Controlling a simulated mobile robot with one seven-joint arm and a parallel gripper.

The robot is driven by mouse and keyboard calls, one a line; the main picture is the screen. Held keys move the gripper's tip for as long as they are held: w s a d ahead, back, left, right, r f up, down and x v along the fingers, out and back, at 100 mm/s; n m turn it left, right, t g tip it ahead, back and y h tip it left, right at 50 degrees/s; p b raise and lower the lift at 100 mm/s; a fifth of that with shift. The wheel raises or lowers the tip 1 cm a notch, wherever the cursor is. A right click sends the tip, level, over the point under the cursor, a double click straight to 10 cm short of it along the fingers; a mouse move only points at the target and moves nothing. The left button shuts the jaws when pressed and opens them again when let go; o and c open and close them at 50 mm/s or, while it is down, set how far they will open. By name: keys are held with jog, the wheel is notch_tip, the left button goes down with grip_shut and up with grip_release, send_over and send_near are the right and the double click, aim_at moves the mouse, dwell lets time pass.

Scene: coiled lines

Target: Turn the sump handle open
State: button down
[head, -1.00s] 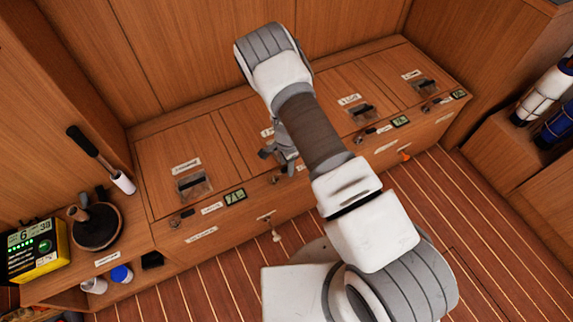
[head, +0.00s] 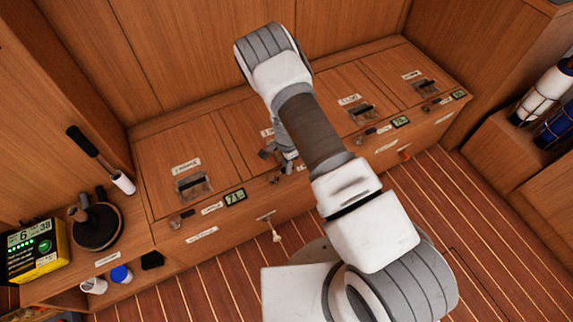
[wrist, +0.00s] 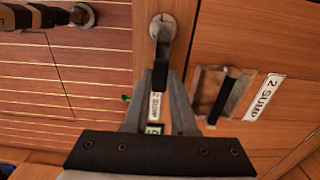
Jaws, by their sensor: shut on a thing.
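The sump handle (wrist: 160,38) shows in the wrist view as a metal lever on a round plate, with a dark grip running down from it. My gripper (wrist: 161,80) is shut on that dark grip, with a finger on each side. A "2 SUMP" label (wrist: 156,104) and a small green display (wrist: 153,128) lie between the fingers. In the head view my gripper (head: 282,162) is at the front edge of the locker top, partly behind my arm, and the handle there is hidden or too small to tell.
A latch with a black bar (wrist: 223,95) and a second "2 SUMP" label (wrist: 263,97) sit to the right in the wrist view. Neighbouring stations have latches (head: 194,186) and displays (head: 236,197). A yellow meter (head: 35,250) stands at lower left. The plank floor is clear in front.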

jog(key=shift+s+m, duration=0.15)
jog(key=shift+m, duration=0.15)
dwell(0.6)
jog(key=s+m, duration=0.1)
jog(key=m, duration=0.1)
jog(key=s+m, duration=0.1)
jog(key=m, duration=0.1)
jog(key=shift+d+m, duration=0.2)
jog(key=shift+m, duration=0.1)
jog(key=m, duration=0.1)
jog(key=s+m, duration=0.1)
jog(key=m, duration=0.1)
jog(key=shift+s+a+r+m+p, duration=0.1)
jog(key=shift+s+a+m+p, duration=0.1)
jog(key=shift+s+m+p, duration=0.15)
jog(key=shift+s+a+m+p, duration=0.45)
jog(key=shift+m+p, duration=0.05)
jog(key=shift+m, duration=1)
jog(key=shift+s+a+m+p, duration=0.45)
jog(key=shift+a+m+p, duration=0.05)
jog(key=shift+m, duration=1.05)
jog(key=shift+s+a+m+p, duration=0.45)
jog(key=shift+m+p, duration=0.05)
jog(key=shift+m, duration=1)
jog(key=c, duration=0.7)
grip_release()
